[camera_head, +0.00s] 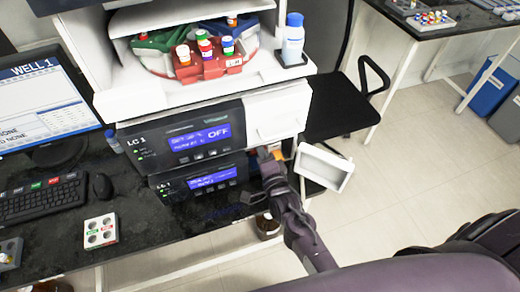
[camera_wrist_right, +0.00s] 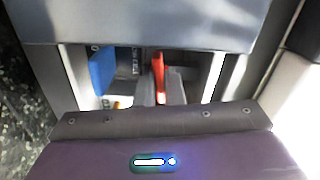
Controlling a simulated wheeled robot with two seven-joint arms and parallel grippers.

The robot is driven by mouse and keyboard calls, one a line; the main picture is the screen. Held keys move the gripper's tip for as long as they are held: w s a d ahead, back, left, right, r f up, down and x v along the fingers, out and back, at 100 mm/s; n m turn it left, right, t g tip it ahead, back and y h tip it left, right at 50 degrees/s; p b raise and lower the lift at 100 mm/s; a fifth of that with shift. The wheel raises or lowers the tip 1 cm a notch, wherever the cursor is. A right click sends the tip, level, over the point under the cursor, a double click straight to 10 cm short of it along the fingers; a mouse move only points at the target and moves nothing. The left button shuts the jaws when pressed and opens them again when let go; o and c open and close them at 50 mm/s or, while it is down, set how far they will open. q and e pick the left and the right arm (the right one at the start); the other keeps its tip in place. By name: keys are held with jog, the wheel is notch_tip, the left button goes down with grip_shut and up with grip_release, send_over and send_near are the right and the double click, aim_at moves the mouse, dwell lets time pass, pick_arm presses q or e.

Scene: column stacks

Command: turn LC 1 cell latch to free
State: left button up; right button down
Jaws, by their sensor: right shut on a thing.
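The LC 1 stack (camera_head: 180,135) stands on the black bench, its upper screen reading OFF. Beneath the upper module is a lower module (camera_head: 200,180) with a lit blue screen. At its right end an open compartment has its white door (camera_head: 325,168) swung out. My right gripper (camera_head: 268,157) reaches into this compartment. In the right wrist view, a red latch lever (camera_wrist_right: 159,70) stands upright between the grey fingers (camera_wrist_right: 158,95), which are shut on it. A blue part (camera_wrist_right: 102,72) is to its left. Most of the cell is hidden. My left gripper is out of view.
A red rack (camera_head: 210,68) with several capped vials and a blue-capped bottle (camera_head: 293,40) stand above. A monitor (camera_head: 40,105), keyboard (camera_head: 45,198) and small white vial block (camera_head: 100,231) are at left. A black chair (camera_head: 335,105) stands behind the open door.

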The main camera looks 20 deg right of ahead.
jog(key=shift+m, duration=0.8)
jog(key=c, duration=1.5)
grip_release()
jog(key=shift+c, duration=0.2)
jog(key=shift+s+f, duration=0.1)
jog(key=shift+f, duration=0.05)
